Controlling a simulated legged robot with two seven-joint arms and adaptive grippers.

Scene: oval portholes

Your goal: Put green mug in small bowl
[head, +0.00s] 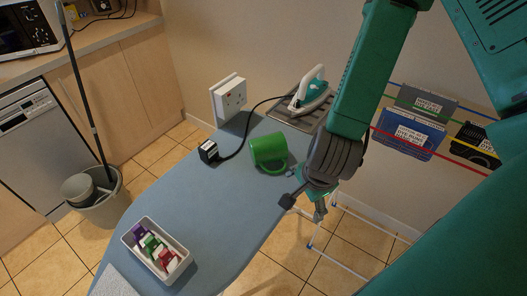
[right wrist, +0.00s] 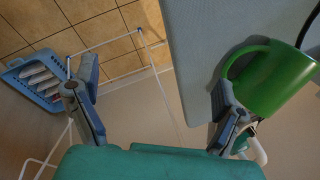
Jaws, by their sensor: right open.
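The green mug (head: 269,148) sits on the blue ironing board, near its right edge. It also shows at the right of the right wrist view (right wrist: 278,82). My right gripper (head: 304,207) is open, at the board's edge just right of and nearer than the mug. In the right wrist view my right gripper (right wrist: 150,95) has its fingers spread wide with nothing between them; the right finger is close beside the mug, and I cannot tell if they touch. I see no small bowl in either view. My left gripper is not in view.
The ironing board (head: 215,195) carries a white tray (head: 157,250) of coloured items, a black plug (head: 208,151) with a cable, and an iron (head: 311,92) at the far end. A wall socket (head: 229,98) is behind. The board's middle is clear.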

